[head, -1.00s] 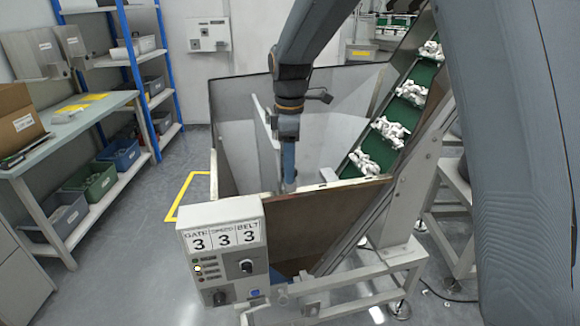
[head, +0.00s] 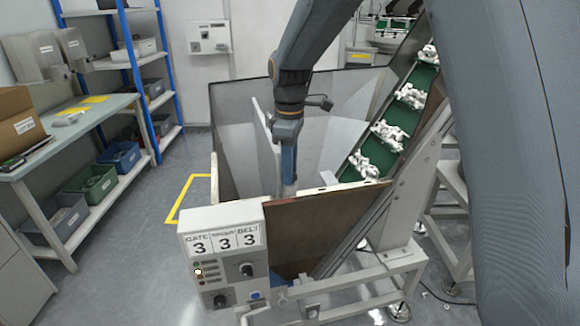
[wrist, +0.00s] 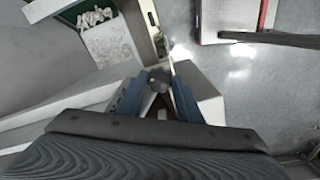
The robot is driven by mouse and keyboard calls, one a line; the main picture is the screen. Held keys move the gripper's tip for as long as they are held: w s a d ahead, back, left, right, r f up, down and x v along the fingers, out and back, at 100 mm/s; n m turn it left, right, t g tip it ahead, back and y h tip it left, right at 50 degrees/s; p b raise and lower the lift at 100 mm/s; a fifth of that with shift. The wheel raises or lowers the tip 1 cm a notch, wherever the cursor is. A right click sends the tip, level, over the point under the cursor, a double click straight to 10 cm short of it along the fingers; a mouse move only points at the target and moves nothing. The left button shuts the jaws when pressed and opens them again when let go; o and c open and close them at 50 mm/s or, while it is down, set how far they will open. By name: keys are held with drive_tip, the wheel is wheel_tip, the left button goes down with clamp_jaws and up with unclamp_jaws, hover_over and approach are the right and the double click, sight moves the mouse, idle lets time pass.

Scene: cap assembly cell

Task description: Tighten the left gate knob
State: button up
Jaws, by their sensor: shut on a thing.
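My gripper (head: 289,184) reaches down at the front rim of the hopper, pointing down, with blue fingers. In the wrist view my gripper (wrist: 157,84) has its two blue fingers closed in on a small dark grey knob, the left gate knob (wrist: 157,76), at the fingertips. In the head view the knob is hidden by the fingers and the hopper rim. The hopper (head: 315,212) has a brown front wall and light inner walls. How far the knob is screwed in cannot be told.
A control box (head: 222,243) labelled gate, speed and belt, showing 3 3 3, hangs at the hopper's front left. A green conveyor (head: 393,134) carrying white parts rises to the right.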

drive_tip(key=m+p, duration=0.2)
drive_tip(key=m, duration=0.3)
drive_tip(key=m+p, duration=0.1)
drive_tip(key=m, duration=0.4)
drive_tip(key=shift+m, duration=0.3)
idle(0.4)
drive_tip(key=o, duration=1)
drive_tip(key=shift+o, duration=0.2)
drive_tip(key=shift+r+b, duration=1.05)
drive_tip(key=shift+r, duration=2.9)
